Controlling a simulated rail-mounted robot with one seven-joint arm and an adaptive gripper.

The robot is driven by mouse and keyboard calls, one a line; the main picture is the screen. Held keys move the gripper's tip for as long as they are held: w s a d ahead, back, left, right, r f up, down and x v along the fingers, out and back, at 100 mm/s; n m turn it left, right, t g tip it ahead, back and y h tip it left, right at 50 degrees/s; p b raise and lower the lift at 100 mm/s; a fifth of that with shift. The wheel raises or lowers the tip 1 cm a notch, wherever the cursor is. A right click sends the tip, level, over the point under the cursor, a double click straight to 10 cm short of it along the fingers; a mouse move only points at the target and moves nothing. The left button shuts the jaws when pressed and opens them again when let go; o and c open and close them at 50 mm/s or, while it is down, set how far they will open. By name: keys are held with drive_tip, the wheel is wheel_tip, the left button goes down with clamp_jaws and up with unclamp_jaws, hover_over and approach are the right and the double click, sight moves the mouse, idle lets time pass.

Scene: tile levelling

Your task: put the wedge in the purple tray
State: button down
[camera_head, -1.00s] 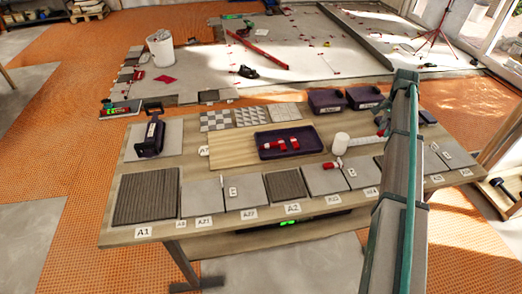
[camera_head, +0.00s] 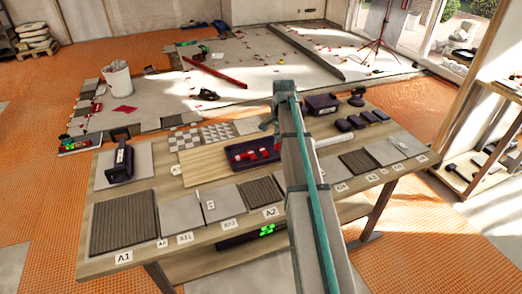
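The purple tray (camera_head: 233,166) lies on the workbench, left of my arm, which covers its right end. Several red and white pieces (camera_head: 250,154) lie in the tray; they are too small to tell whether any is a wedge. I cannot pick out a separate wedge for certain on the bench. Thin white upright pieces, such as one (camera_head: 210,205) on a grey tile, stand along the tile row. My arm rises through the middle of the picture, and my gripper cannot be made out.
The workbench (camera_head: 140,187) carries a row of tiles with labels along its front edge. A black-handled tool (camera_head: 123,160) stands at the left. A dark box (camera_head: 322,104) and several small dark blocks are at the back right. A shelf (camera_head: 470,165) stands at the far right.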

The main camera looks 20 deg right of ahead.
drive_tip(key=w+d+f+p, duration=0.1)
drive_tip(key=w+f, duration=0.1)
drive_tip(key=w, duration=0.5)
drive_tip(key=p, duration=0.2)
hover_over(272, 151)
drive_tip(key=s, duration=0.1)
drive_tip(key=f, duration=0.5)
drive_tip(key=shift+s+f, duration=0.15)
drive_tip(key=shift+s, duration=0.05)
drive_tip(key=shift+w+f, duration=0.4)
drive_tip(key=shift+f, duration=0.15)
drive_tip(key=shift+w+f+p, duration=0.2)
drive_tip(key=shift+f+p, duration=0.4)
drive_tip(key=shift+f, duration=1.25)
drive_tip(key=shift+f, duration=0.1)
drive_tip(key=c, duration=1.5)
unclamp_jaws()
drive_tip(key=shift+f, duration=0.1)
drive_tip(key=o, duration=0.5)
drive_tip(key=shift+c, duration=0.2)
drive_tip(key=shift+r, duration=0.2)
